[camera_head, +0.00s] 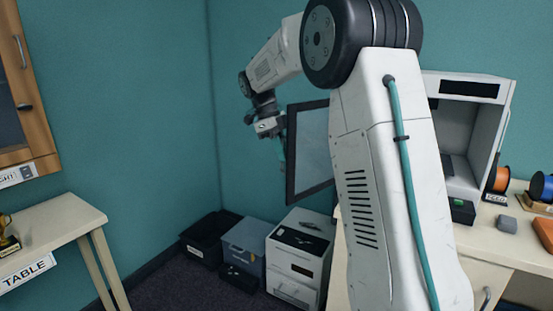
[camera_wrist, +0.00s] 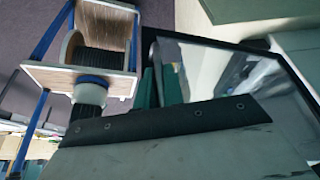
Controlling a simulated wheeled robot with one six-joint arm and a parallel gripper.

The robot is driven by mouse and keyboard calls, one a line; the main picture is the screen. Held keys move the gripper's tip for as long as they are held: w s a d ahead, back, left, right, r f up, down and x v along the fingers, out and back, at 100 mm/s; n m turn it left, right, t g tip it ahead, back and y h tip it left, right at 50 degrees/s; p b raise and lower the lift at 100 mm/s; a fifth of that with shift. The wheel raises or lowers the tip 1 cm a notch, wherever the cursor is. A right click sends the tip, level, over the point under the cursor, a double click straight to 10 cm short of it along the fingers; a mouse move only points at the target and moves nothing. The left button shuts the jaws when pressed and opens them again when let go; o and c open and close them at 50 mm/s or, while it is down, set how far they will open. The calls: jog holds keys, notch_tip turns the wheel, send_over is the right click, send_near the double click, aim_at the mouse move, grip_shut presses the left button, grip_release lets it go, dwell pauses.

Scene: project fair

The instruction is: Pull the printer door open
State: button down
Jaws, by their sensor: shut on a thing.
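The printer (camera_head: 508,95) is a white box on the bench at right, and its front opening is exposed. Its door (camera_head: 312,150), a dark-framed clear panel, stands swung out to the left of the printer, partly behind my arm. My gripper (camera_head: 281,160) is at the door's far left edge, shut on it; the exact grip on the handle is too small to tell. In the wrist view the door's dark frame and glass (camera_wrist: 235,75) fill the right side, beside the teal fingers (camera_wrist: 158,85). The door's hinge side is hidden by my arm.
Boxes, including a white one (camera_head: 298,262), a grey-blue one (camera_head: 250,240) and a black bin (camera_head: 205,238), stand on the floor below the door. A table (camera_head: 55,215) stands at left. Spools (camera_head: 500,180) and small items sit right of the printer. Air left of the door is clear.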

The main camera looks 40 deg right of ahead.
jog(key=shift+w, duration=0.45)
jog(key=c, duration=1.5)
grip_release()
jog(key=shift+r, duration=0.1)
jog(key=v, duration=0.7)
jog(key=shift+r, duration=0.3)
jog(key=shift+a, duration=0.15)
